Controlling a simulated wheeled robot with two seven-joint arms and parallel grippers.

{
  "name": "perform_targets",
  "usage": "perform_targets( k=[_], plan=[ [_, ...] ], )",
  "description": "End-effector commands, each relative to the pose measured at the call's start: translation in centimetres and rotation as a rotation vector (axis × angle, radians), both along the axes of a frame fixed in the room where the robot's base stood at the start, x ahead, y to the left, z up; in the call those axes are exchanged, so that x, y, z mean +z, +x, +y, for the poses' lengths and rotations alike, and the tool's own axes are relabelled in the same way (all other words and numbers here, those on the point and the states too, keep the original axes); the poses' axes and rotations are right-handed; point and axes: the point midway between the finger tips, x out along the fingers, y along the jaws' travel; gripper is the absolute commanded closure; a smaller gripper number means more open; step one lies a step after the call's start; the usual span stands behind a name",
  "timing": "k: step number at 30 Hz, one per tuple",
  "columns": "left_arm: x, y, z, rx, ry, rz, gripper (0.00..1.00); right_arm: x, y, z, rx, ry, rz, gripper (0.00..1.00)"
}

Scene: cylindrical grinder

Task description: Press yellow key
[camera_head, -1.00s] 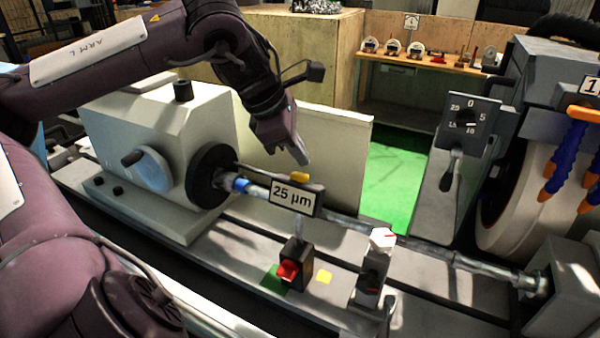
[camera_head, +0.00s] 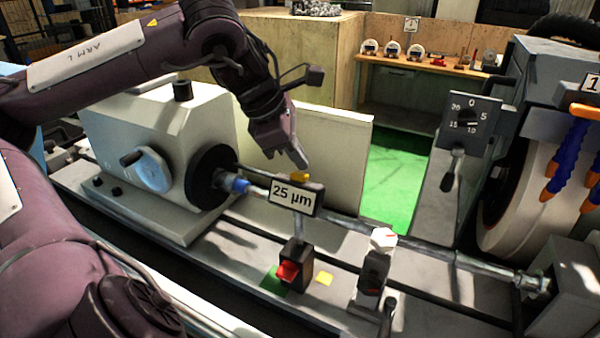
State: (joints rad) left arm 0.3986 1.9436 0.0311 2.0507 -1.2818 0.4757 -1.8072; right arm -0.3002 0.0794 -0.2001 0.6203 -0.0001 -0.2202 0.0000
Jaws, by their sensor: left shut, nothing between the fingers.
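The yellow key (camera_head: 300,177) is a small yellow piece on top of the dark display box (camera_head: 296,197), whose face reads "25 µm". The box stands on a pale post above the machine bed. My left gripper (camera_head: 300,163) comes down from the upper left, its fingers shut and empty. Its tip appears just above the yellow key; I cannot tell whether they touch. My right gripper is not in view.
A white-topped dark holder (camera_head: 377,260) stands to the right. A long shaft (camera_head: 420,251) runs behind them. The grinding wheel (camera_head: 515,190) is at right.

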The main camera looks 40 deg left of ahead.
Motion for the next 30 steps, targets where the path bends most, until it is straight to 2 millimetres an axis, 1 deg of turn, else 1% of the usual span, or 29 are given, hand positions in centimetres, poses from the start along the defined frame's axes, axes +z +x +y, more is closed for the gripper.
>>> perform_targets(
  k=[21, 30],
  plan=[
    [-0.83, -0.31, -0.1, 0.0, 0.0, 0.001, 1.0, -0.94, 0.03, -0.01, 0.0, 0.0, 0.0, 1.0],
    [-0.69, -0.29, -0.09, 0.0, 0.0, 0.001, 1.0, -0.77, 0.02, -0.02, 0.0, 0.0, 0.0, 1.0]
  ],
)
